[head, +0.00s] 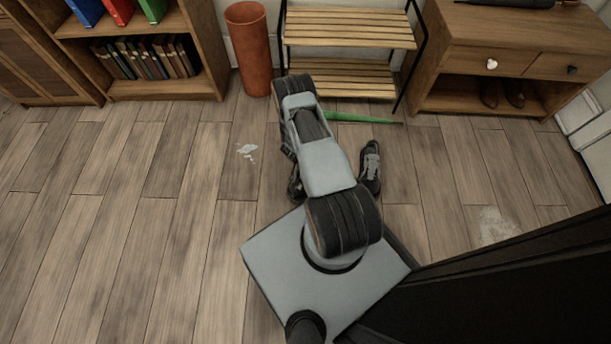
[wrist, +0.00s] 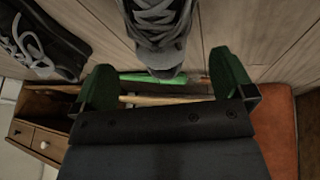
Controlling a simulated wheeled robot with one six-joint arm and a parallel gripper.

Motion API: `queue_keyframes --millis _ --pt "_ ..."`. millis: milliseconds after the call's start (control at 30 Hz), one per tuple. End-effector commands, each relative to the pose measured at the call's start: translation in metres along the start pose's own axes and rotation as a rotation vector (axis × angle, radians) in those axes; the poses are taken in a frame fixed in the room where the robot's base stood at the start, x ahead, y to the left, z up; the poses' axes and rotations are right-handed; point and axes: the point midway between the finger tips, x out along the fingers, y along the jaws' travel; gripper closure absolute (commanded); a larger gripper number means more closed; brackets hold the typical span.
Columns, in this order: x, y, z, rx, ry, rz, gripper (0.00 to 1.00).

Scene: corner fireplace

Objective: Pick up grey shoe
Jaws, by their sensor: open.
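A dark grey shoe with grey laces (wrist: 158,22) is at the top middle of the wrist view, toe toward my gripper and partly cut off by the frame. My gripper (wrist: 162,66) is open and empty, its two green fingers apart on either side of the toe's line. I cannot tell the exact gap to the shoe. In the head view a dark shoe (head: 295,186) shows only partly beside my arm, which hides the rest of it and my gripper. A second dark shoe with pale laces (head: 370,166) lies right of my arm; it also shows at the left of the wrist view (wrist: 40,48).
A green rod-like item (head: 362,119) lies on the floor before the slatted rack (head: 350,42). A terracotta cylinder (head: 250,50), a bookshelf (head: 200,40) and a wooden cabinet (head: 520,50) stand along the wall. Floor at left is clear, apart from a pale patch (head: 247,151).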

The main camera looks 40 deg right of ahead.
Motion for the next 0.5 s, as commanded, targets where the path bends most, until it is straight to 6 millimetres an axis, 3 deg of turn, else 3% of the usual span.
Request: queue_keyframes --millis 200,500 --pt "0.013 -0.001 0.001 0.001 0.0 -0.001 0.0" --pt "0.052 -0.002 0.0 0.0 -0.001 -0.001 0.0"
